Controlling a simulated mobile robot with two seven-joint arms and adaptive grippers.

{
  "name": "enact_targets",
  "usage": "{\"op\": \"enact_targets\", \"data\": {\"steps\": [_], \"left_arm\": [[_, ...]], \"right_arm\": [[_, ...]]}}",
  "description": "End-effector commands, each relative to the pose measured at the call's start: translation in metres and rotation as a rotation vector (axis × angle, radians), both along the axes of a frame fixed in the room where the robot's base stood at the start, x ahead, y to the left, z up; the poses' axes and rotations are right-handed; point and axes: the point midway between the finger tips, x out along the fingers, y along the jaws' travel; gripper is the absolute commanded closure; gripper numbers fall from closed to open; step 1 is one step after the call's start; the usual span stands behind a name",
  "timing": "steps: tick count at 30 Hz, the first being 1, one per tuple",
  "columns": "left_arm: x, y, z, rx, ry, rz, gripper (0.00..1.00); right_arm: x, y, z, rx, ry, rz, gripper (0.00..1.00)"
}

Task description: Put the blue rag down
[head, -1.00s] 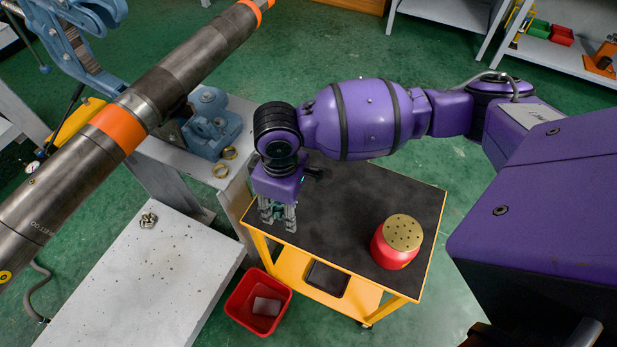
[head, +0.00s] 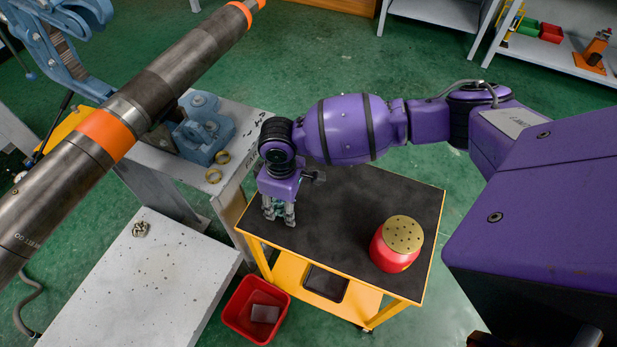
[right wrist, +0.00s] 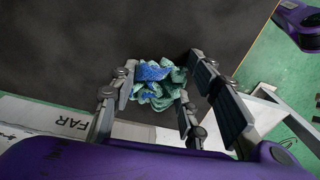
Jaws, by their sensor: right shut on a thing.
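The blue rag (right wrist: 153,71) shows in the right wrist view as a crumpled blue and teal bundle between my right gripper's fingers. My right gripper (head: 279,218) is shut on it and points down over the left part of the cart's black top (head: 340,215). In the head view the rag is mostly hidden by the fingers. The dark top fills the background behind the rag in the wrist view; I cannot tell whether the rag touches it. My left gripper is not in view.
A red can with a perforated brass lid (head: 402,236) stands on the cart's right part. A red bin (head: 240,312) is on the floor in front. A grey bench (head: 160,275) and a long pipe (head: 150,95) are at left. The middle of the cart top is clear.

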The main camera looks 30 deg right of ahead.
Motion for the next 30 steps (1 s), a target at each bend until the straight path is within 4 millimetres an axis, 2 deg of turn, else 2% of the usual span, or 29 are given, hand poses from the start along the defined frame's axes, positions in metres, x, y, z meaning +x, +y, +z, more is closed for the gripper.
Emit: {"op": "enact_targets", "data": {"steps": [17, 18, 21, 30], "left_arm": [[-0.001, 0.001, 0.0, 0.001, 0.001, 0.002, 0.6], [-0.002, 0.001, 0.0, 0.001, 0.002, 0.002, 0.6], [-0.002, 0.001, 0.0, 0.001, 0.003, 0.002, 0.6], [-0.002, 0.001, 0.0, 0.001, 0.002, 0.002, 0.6]], "right_arm": [[-0.001, 0.002, -0.015, 0.003, 0.001, 0.002, 0.78], [-0.002, 0.002, -0.016, 0.003, 0.003, 0.002, 0.53], [-0.003, 0.001, -0.017, 0.002, 0.006, 0.002, 0.39], [-0.003, 0.001, -0.015, 0.0, 0.006, 0.002, 0.39]]}}
